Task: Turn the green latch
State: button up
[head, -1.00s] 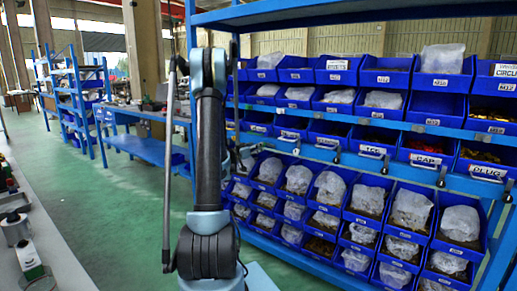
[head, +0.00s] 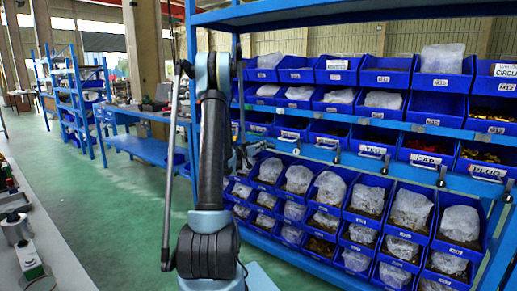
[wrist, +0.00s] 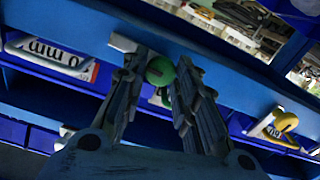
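The green latch (wrist: 160,71) shows a round green knob in the wrist view, in front of a blue shelf beam (wrist: 225,85). A small pale green part shows just below the knob. My gripper (wrist: 164,68) has its two grey fingers apart, one on each side of the knob. The fingers look close to the knob, but I cannot tell if they touch it. In the head view my gripper (head: 243,156) is small and dark beside the shelf, behind my arm. The green latch cannot be made out there.
A yellow latch (wrist: 285,122) sits on the beam at right in the wrist view. A white label (wrist: 50,60) is at left. In the head view, blue bins (head: 440,85) fill the rack. Green floor (head: 105,200) is clear at left.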

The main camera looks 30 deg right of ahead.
jog(key=shift+n, duration=0.5)
jog(key=shift+w, duration=0.1)
jog(key=o, duration=1)
jog(key=shift+o, duration=0.2)
jog(key=v, duration=1.2)
jog(key=shift+f, duration=0.15)
